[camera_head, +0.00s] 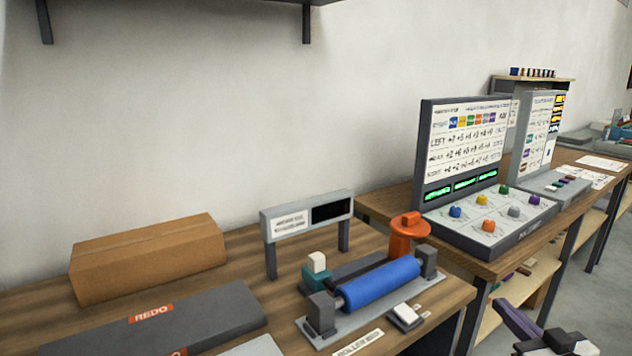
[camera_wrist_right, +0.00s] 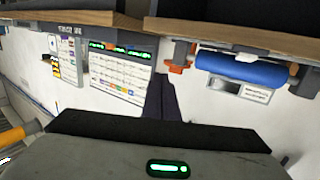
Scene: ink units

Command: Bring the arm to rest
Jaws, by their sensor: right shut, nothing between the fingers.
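My right gripper (camera_head: 500,308) shows at the bottom right edge of the head view, in front of the shelf under the right-hand bench. Its dark fingers are together with nothing between them, and only part of the hand is in frame. In the right wrist view the closed fingers (camera_wrist_right: 161,85) stick out into empty air, apart from everything. That view is upside down, with the benches along its top. My left gripper is in neither view.
The near bench carries a blue roller (camera_head: 380,285), an orange knob (camera_head: 408,240), a cardboard box (camera_head: 150,260) and a dark REDO case (camera_head: 155,325). The right-hand bench holds a panel with coloured knobs (camera_head: 490,222) and an upright chart board (camera_head: 465,150). Grey floor (camera_head: 590,270) lies at right.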

